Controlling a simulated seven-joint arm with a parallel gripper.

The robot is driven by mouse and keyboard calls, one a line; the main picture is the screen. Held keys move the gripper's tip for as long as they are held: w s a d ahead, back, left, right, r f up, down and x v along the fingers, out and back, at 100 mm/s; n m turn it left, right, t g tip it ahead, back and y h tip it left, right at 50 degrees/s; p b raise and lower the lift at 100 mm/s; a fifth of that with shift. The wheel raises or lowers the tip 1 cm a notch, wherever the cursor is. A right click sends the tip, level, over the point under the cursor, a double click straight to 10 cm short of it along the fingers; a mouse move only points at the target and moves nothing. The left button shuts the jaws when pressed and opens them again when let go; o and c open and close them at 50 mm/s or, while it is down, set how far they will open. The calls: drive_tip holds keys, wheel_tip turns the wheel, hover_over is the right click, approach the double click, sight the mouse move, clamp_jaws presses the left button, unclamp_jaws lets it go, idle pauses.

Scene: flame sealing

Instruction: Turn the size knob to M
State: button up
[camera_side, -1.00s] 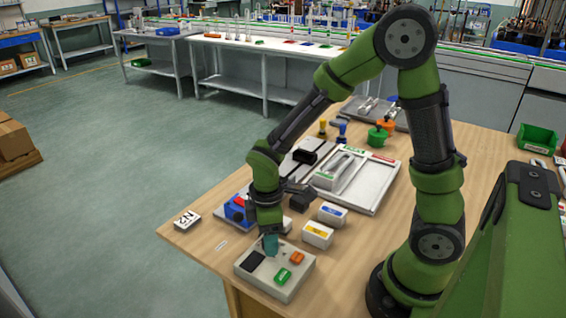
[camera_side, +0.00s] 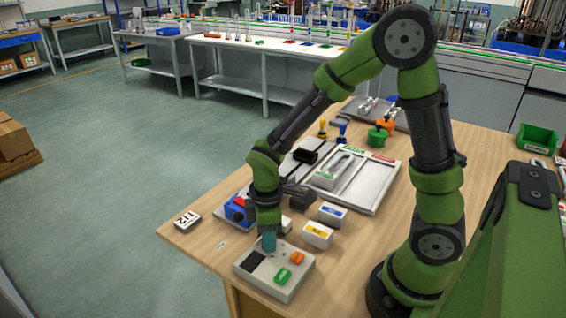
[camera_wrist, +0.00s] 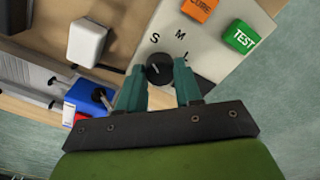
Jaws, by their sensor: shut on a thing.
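The control box (camera_side: 262,283) sits at the near edge of the table; its pale face (camera_wrist: 213,48) also shows in the wrist view. The size knob (camera_wrist: 158,68) is a round black knob with a small light mark, and the letters S and M are printed beside it. The mark's exact heading is too small to tell. My gripper (camera_wrist: 160,78) has its two teal fingers on either side of the knob and is shut on it. In the side view, my gripper (camera_side: 269,242) points down onto the box and hides the knob.
The box also carries a green TEST button (camera_side: 283,276), an orange button (camera_side: 297,258) and a dark panel (camera_side: 255,259). White blocks with yellow (camera_side: 317,235) and blue (camera_side: 332,214) labels stand close behind. A blue device (camera_side: 235,209) is behind left.

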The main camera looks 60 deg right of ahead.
drive_tip(key=m, duration=1)
drive_tip(key=shift+m, duration=0.4)
drive_tip(key=shift+r, duration=0.1)
idle(0.3)
drive_tip(key=o, duration=1)
drive_tip(key=shift+o, duration=0.2)
wheel_tip(320, 180, up, 17)
